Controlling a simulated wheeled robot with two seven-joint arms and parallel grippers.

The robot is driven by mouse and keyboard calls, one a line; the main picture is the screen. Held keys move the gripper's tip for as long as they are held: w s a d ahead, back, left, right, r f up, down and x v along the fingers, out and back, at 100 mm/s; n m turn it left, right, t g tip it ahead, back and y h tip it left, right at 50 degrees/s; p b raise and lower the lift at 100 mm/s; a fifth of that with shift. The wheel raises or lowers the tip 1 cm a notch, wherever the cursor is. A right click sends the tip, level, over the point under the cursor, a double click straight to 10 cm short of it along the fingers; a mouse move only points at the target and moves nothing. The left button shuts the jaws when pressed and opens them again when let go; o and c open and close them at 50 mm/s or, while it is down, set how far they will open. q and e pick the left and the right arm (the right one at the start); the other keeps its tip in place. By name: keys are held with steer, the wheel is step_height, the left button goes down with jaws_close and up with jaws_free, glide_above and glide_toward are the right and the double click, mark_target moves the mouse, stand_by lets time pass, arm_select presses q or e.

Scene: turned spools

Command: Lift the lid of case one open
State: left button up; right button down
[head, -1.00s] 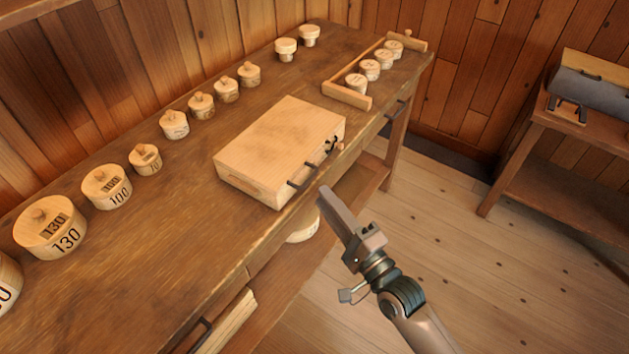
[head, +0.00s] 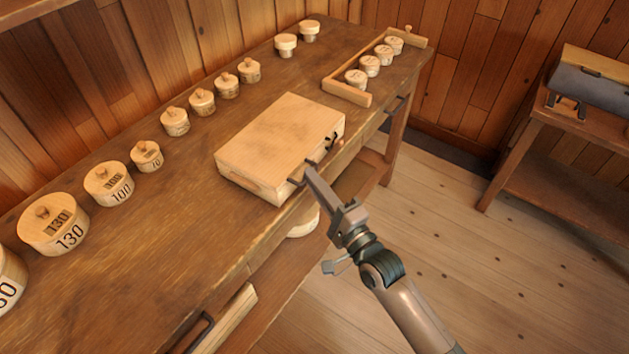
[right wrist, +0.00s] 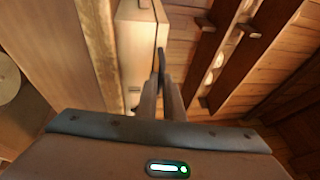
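Case one appears to be the closed, pale wooden box (head: 280,143) on the workbench, with its lid down. Dark handle and clasp parts (head: 332,138) are on its front side. The case also shows in the right wrist view (right wrist: 136,50), with a dark handle (right wrist: 160,62) at the fingertips. My right gripper (head: 308,171) is at the front of the case, by the handle. Its two fingers (right wrist: 160,90) show close together with a narrow gap; whether they grip the handle is unclear. My left gripper is not in view.
The workbench (head: 150,235) carries a row of lidded round boxes (head: 110,183) along its back. A wooden rack (head: 345,94) with several small round pieces stands beyond the case. A side table (head: 545,130) is at the right. The floor (head: 450,260) before the bench is clear.

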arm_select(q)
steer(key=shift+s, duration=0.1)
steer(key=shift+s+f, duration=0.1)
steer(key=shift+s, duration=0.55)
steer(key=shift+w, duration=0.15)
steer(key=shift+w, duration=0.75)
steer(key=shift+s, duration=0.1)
